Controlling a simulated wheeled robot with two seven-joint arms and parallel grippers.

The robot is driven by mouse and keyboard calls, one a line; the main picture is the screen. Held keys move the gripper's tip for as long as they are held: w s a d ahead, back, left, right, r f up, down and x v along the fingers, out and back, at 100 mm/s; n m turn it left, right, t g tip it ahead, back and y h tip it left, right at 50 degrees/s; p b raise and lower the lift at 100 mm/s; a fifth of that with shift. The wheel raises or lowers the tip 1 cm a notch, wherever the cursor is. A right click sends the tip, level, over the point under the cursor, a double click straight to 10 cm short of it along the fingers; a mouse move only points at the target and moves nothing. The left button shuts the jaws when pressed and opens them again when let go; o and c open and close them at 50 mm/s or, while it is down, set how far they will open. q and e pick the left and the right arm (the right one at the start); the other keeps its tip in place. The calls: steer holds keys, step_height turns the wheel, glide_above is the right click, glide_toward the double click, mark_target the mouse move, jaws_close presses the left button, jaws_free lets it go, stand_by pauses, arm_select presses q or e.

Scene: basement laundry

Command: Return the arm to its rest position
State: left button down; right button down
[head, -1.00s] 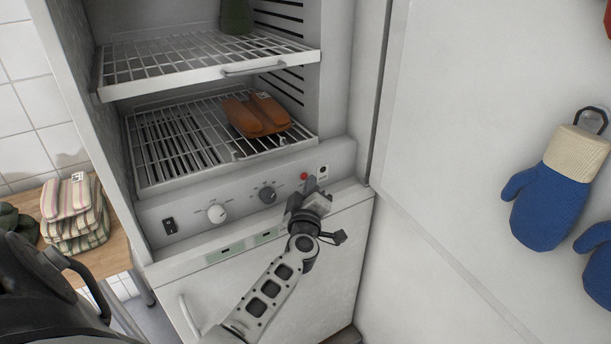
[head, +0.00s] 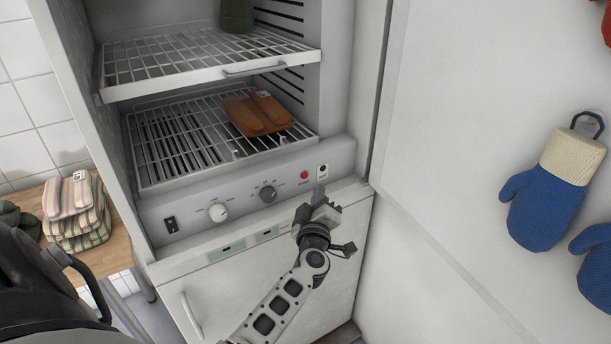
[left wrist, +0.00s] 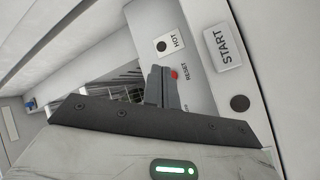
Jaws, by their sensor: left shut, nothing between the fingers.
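My left gripper (head: 321,193) is shut and empty. It is just in front of the lower edge of the cabinet's control panel (head: 290,195), near its right end. In the left wrist view its closed fingers (left wrist: 161,84) point toward the panel. A red button (left wrist: 175,75) labelled RESET shows close beside them, with a START label (left wrist: 224,46) to the right. In the head view the red button (head: 304,174) is uncovered above the gripper. My right gripper is not in view.
The open cabinet has an upper wire rack (head: 200,68) and a lower one holding orange-brown mitts (head: 256,112). Blue mitts (head: 545,205) hang on the right.

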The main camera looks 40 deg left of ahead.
arm_select(q)
steer(key=s+d+f+m+h, duration=0.2)
steer(key=s+d+m+h, duration=0.2)
steer(key=d+m+h, duration=0.15)
steer(key=s+d+f+m+h, duration=0.3)
steer(key=s+d+m+h, duration=0.2)
steer(key=d+m, duration=0.15)
steer(key=s+d+f+m+g+h, duration=0.1)
steer(key=s+d+f+m+g, duration=0.2)
steer(key=s, duration=0.5)
steer(key=s+d+f+m+g+h, duration=0.1)
steer(key=s+d+f+m+g, duration=0.1)
steer(key=s, duration=0.6)
steer(key=d+f+m, duration=0.1)
steer(key=d, duration=0.1)
steer(key=shift+d+f+m+g, duration=0.2)
steer(key=shift+d+m+g, duration=0.2)
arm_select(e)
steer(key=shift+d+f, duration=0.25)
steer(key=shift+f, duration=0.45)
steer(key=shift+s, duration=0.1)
